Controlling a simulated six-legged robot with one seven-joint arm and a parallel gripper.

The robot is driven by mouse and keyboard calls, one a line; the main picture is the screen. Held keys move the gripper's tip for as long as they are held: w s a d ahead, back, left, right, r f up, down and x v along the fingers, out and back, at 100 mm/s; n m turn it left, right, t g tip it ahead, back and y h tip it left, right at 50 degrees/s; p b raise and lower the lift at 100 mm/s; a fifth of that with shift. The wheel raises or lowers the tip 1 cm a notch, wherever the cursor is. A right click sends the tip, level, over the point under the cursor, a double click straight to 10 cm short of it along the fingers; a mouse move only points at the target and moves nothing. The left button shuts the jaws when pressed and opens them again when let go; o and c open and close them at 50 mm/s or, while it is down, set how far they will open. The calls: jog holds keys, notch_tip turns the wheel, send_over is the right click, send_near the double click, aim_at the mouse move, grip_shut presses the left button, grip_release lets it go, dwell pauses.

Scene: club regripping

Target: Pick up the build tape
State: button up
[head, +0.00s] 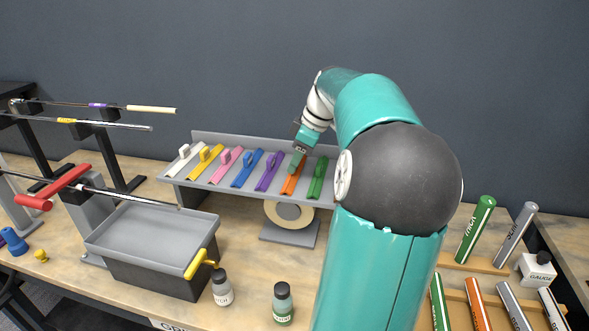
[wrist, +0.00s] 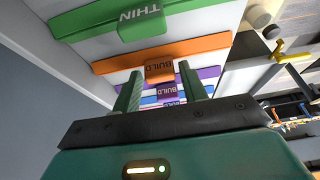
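The shelf holds a row of coloured tape strips with raised tabs. The orange strip (head: 289,188) has a tab reading BUILD (wrist: 159,71) in the wrist view. The purple strip (head: 265,178) behind it in the wrist view also has a tab (wrist: 167,92) reading BUILD. The green strip (head: 316,187) has a tab (wrist: 140,21) reading THIN. My gripper (wrist: 160,74) is open, its two green fingers apart, with the orange tab seen between their tips. In the head view my gripper (head: 297,163) is over the orange strip and hides part of it. Contact cannot be told.
The grey sloped shelf (head: 240,139) also bears white, yellow, pink and blue strips. A grey tray (head: 150,240), two bottles (head: 222,290) and clubs in clamps lie left; labelled tubes (head: 475,230) stand right.

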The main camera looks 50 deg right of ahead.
jog(key=c, duration=0.6)
jog(key=shift+r, duration=0.15)
